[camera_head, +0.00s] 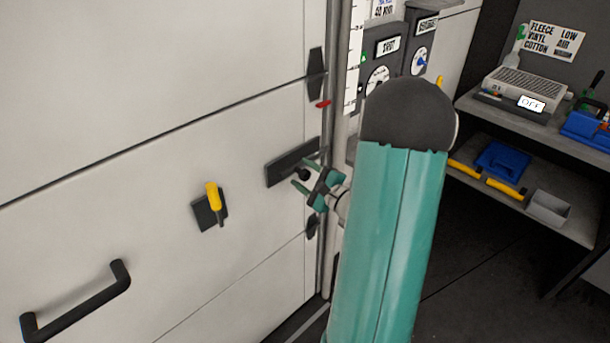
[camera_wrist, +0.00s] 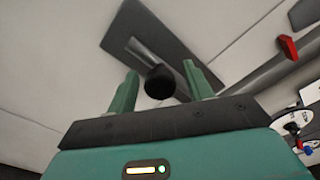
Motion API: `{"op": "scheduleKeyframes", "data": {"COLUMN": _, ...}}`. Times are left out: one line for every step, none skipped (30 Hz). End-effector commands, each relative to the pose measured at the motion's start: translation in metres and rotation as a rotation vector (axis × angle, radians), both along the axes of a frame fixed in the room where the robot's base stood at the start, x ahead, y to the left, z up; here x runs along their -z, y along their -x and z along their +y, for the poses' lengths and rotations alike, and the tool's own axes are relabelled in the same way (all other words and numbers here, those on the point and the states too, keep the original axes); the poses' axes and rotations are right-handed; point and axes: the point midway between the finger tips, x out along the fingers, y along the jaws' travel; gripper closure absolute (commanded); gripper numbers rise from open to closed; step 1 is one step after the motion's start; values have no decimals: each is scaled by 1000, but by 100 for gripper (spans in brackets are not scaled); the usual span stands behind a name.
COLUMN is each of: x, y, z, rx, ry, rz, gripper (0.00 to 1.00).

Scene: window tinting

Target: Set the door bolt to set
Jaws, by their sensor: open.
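The door bolt is a dark plate (camera_head: 286,164) on the light door panel near its right edge, with a round black knob (camera_head: 304,175). In the wrist view the knob (camera_wrist: 160,82) sits at the end of a short grey bar on the dark plate (camera_wrist: 150,45). My gripper (camera_head: 308,174) is at the bolt, its two green fingers apart. In the wrist view the fingers of my gripper (camera_wrist: 162,88) stand on either side of the knob, with visible gaps. Whether the knob lies fully between the fingertips in depth I cannot tell.
A yellow-handled latch (camera_head: 212,198) and a black pull handle (camera_head: 77,303) are on the door to the left. A red tab (camera_head: 323,104) is on the door frame above the bolt. Dial panels (camera_head: 378,80) stand behind my arm. A shelf (camera_head: 540,215) stands at right.

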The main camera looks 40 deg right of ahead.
Motion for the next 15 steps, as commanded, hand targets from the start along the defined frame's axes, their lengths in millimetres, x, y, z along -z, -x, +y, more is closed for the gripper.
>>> {"op": "scheduleKeyframes", "data": {"x": 0, "y": 0, "z": 0, "rx": 0, "ry": 0, "rz": 0, "gripper": 55}}
{"op": "scheduleKeyframes", "data": {"x": 0, "y": 0, "z": 0, "rx": 0, "ry": 0, "rz": 0, "gripper": 60}}
{"op": "scheduleKeyframes", "data": {"x": 0, "y": 0, "z": 0, "rx": 0, "ry": 0, "rz": 0, "gripper": 68}}
{"op": "scheduleKeyframes", "data": {"x": 0, "y": 0, "z": 0, "rx": 0, "ry": 0, "rz": 0, "gripper": 74}}
{"op": "scheduleKeyframes", "data": {"x": 0, "y": 0, "z": 0, "rx": 0, "ry": 0, "rz": 0, "gripper": 80}}
{"op": "scheduleKeyframes", "data": {"x": 0, "y": 0, "z": 0, "rx": 0, "ry": 0, "rz": 0, "gripper": 88}}
{"op": "scheduleKeyframes", "data": {"x": 0, "y": 0, "z": 0, "rx": 0, "ry": 0, "rz": 0, "gripper": 94}}
{"op": "scheduleKeyframes", "data": {"x": 0, "y": 0, "z": 0, "rx": 0, "ry": 0, "rz": 0, "gripper": 100}}
{"op": "scheduleKeyframes", "data": {"x": 0, "y": 0, "z": 0, "rx": 0, "ry": 0, "rz": 0, "gripper": 100}}
{"op": "scheduleKeyframes", "data": {"x": 0, "y": 0, "z": 0, "rx": 0, "ry": 0, "rz": 0, "gripper": 100}}
{"op": "scheduleKeyframes", "data": {"x": 0, "y": 0, "z": 0, "rx": 0, "ry": 0, "rz": 0, "gripper": 100}}
{"op": "scheduleKeyframes", "data": {"x": 0, "y": 0, "z": -1, "rx": 0, "ry": 0, "rz": 0, "gripper": 100}}
{"op": "scheduleKeyframes", "data": {"x": 0, "y": 0, "z": -3, "rx": 1, "ry": 0, "rz": -1, "gripper": 100}}
{"op": "scheduleKeyframes", "data": {"x": 0, "y": 0, "z": -7, "rx": 1, "ry": 0, "rz": -1, "gripper": 100}}
{"op": "scheduleKeyframes", "data": {"x": 0, "y": 0, "z": -12, "rx": 1, "ry": 0, "rz": -1, "gripper": 100}}
